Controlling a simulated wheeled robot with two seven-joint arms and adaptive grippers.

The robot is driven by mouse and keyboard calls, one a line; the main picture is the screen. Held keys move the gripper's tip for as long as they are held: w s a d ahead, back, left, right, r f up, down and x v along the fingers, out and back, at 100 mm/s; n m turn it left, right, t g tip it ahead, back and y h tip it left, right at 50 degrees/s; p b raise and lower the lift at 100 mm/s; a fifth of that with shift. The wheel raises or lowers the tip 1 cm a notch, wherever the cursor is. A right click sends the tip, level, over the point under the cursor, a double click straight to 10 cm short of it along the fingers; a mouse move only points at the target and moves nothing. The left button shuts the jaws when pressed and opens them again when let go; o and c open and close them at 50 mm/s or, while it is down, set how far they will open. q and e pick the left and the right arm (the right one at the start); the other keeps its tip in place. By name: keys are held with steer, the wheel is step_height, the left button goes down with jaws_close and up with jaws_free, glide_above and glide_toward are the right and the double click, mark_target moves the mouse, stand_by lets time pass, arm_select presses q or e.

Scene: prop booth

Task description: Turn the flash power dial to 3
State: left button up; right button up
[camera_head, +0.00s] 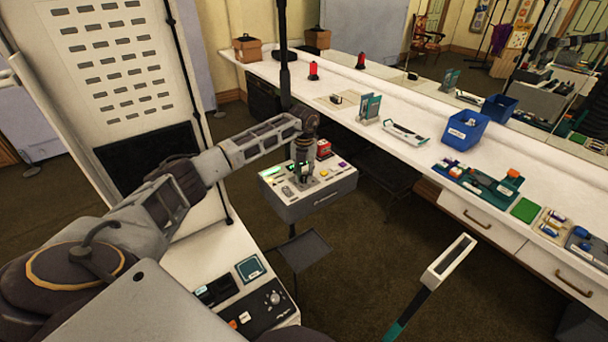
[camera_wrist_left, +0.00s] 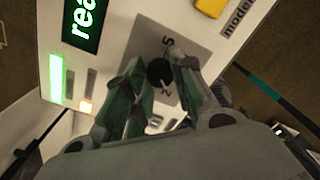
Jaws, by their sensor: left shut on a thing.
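The control box (camera_head: 310,205), a grey drawer unit with a white top, stands in the middle of the head view. My left gripper (camera_head: 303,173) reaches down onto its top. In the left wrist view, a round black dial (camera_wrist_left: 158,72) sits on a grey plate (camera_wrist_left: 190,55) printed with numbers, of which a 5 and a 2 can be read. My left gripper's green-padded fingers (camera_wrist_left: 155,85) are shut on the dial, one on each side. A pale mark shows on the dial near the 2; its exact setting is hard to tell. My right gripper is out of view.
A lit green screen (camera_wrist_left: 85,20) and a yellow button (camera_wrist_left: 209,8) lie near the dial. A white frame on a teal handle (camera_head: 447,262) stands right of the box. A long white counter (camera_head: 400,115) with a blue bin (camera_head: 466,130) runs behind.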

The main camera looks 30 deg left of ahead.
mark_target(304, 177)
arm_select(q)
steer(key=n, duration=0.6)
steer(key=shift+r+n+p, duration=0.1)
steer(key=shift+n+p, duration=0.25)
steer(key=shift+n, duration=0.05)
stand_by(0.5)
steer(key=o, duration=1.1)
steer(key=shift+c, duration=0.2)
step_height(304, 177, up, 12)
stand_by(0.3)
